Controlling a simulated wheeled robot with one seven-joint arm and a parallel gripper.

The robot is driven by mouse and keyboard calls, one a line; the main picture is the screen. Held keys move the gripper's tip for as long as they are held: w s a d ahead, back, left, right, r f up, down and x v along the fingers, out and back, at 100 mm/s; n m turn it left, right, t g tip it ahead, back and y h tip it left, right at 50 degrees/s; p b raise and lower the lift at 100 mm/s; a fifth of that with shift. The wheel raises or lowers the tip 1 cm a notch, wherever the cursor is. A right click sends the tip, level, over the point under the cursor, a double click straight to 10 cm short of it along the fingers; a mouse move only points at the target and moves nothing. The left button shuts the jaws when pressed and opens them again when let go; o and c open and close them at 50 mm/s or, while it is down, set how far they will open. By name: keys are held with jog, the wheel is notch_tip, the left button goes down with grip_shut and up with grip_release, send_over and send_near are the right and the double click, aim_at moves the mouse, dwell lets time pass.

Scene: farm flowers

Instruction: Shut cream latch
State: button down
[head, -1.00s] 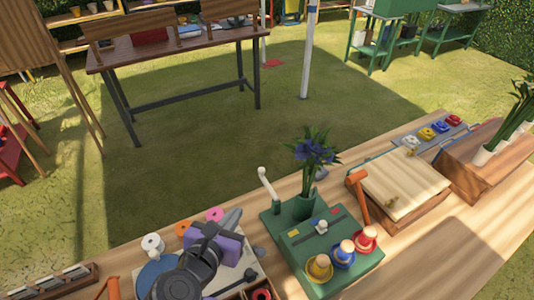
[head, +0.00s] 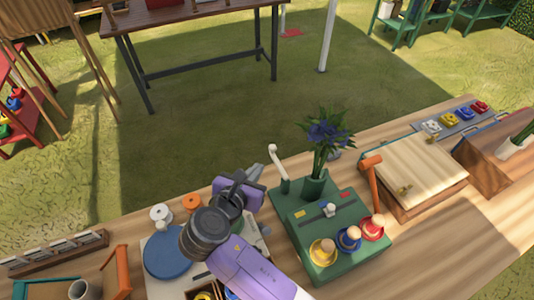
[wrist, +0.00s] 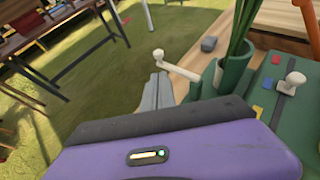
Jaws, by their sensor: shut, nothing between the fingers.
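My gripper (head: 256,171) is shut and empty, its grey fingers over the left part of the bench. In the wrist view its fingertips (wrist: 158,80) show beyond the purple wrist housing. A small cream-white knob lever (head: 277,158) stands at the back-left of the green box (head: 340,262); in the wrist view it (wrist: 178,66) is just right of the fingertips, apart as far as I can tell. A whitish block (head: 432,126) sits in the row of coloured blocks at the far right. Which of these is the latch I cannot tell. My arm hides part of the bench.
A plant pot (head: 314,185), cream slider knob (head: 328,209) and coloured knobs are on the green box. An orange hammer-shaped handle (head: 373,180) stands beside it, before a wooden box with a pale lid (head: 415,165). Spools and a blue disc (head: 168,252) lie left.

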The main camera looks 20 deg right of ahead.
aim_at(271, 151)
jog(key=x, duration=0.5)
jog(key=r+x, duration=0.1)
jog(key=x, duration=0.2)
jog(key=shift+w+d+p, duration=0.25)
jog(key=shift+p, duration=0.15)
